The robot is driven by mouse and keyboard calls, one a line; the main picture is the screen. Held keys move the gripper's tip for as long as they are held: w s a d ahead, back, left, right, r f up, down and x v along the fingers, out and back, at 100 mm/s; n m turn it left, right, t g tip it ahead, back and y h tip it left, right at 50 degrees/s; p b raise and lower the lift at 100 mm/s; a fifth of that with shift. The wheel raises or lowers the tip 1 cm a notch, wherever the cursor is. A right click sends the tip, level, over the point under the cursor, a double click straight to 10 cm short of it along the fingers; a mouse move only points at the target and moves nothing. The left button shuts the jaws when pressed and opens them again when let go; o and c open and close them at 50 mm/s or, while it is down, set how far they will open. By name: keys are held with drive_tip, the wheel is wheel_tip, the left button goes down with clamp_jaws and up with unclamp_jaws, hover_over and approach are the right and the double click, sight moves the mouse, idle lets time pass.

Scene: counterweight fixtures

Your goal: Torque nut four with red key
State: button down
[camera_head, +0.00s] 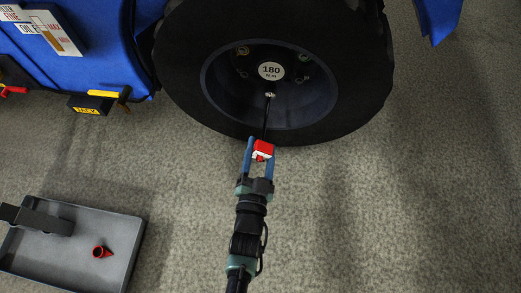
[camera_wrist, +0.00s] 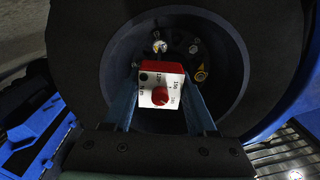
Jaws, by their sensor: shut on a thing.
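The red key (camera_head: 263,148) has a red block body and a thin dark shaft reaching up to the low nut (camera_head: 270,96) on the wheel (camera_head: 175,75). Whether its tip is seated on the nut I cannot tell. My gripper (camera_head: 261,142) is shut on the key's body, one blue finger on each side. In the wrist view the key (camera_wrist: 160,70) shows a white scale face with a red knob; the numbers are hard to read. The hub label (camera_head: 271,71) reads 180 N m. A yellow-marked nut (camera_head: 243,51) and a green-marked nut (camera_head: 303,57) sit higher.
A blue vehicle body (camera_head: 100,50) bears a sign (camera_head: 45,30) at the upper left. A grey tray (camera_head: 120,225) with a red cone-shaped piece (camera_head: 102,252) lies at the lower left. The floor at right is clear.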

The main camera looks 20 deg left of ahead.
drive_tip(key=shift+w+a+r, duration=0.1)
drive_tip(key=shift+w+a, duration=0.1)
drive_tip(key=shift+w, duration=0.5)
idle(0.4)
idle(0.4)
drive_tip(key=shift+m, duration=1)
drive_tip(key=m, duration=0.3)
drive_tip(key=shift+m, duration=0.9)
drive_tip(key=m, duration=0.5)
drive_tip(key=shift+s, duration=0.1)
